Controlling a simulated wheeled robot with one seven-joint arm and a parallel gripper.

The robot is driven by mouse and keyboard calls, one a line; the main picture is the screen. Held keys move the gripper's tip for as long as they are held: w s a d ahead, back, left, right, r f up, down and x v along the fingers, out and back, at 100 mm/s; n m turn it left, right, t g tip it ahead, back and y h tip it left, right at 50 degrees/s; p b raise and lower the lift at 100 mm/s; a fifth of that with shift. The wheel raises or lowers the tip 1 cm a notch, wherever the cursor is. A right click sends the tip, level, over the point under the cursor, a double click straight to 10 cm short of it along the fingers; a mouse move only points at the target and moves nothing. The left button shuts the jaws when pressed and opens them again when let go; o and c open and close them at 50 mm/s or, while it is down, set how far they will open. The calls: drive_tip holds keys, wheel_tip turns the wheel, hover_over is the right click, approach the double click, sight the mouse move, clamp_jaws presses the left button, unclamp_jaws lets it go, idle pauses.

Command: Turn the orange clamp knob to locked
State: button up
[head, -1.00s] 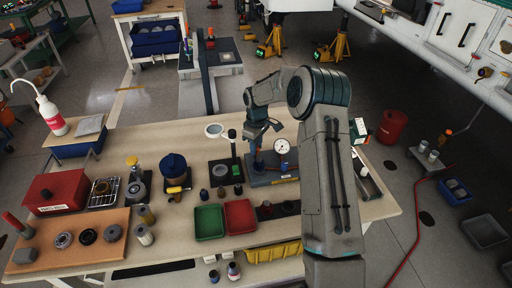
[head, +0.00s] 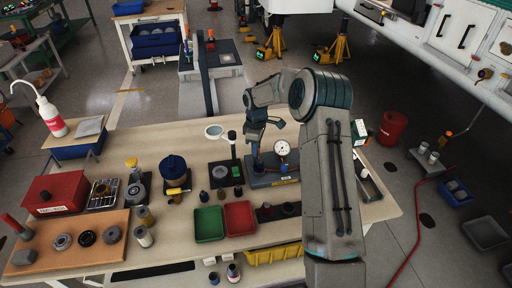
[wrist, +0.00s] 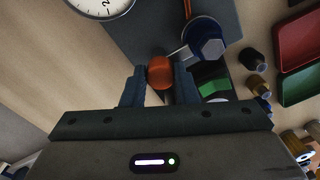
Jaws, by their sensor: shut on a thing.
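The orange clamp knob (wrist: 160,72) shows in the wrist view between the two fingertips of my gripper (wrist: 160,82). The jaws are shut on it, one finger on each side. A blue post with a hexagonal top (wrist: 208,44) stands just right of the knob. In the head view my gripper (head: 256,141) is above the dark grey-blue fixture base (head: 262,181), beside the white dial gauge (head: 282,149). I cannot make out the knob itself in the head view, and any lock marking is not readable.
Green (head: 209,224) and red (head: 240,219) trays lie in front of the fixture. A stand with a green part (head: 232,141) and small dark bottles are close on its left. Bare tabletop (head: 190,137) lies at the back left.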

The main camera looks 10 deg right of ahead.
drive_tip(key=o, duration=1)
wheel_tip(320, 180, up, 14)
drive_tip(key=b, duration=0.1)
drive_tip(key=shift+w, duration=0.15)
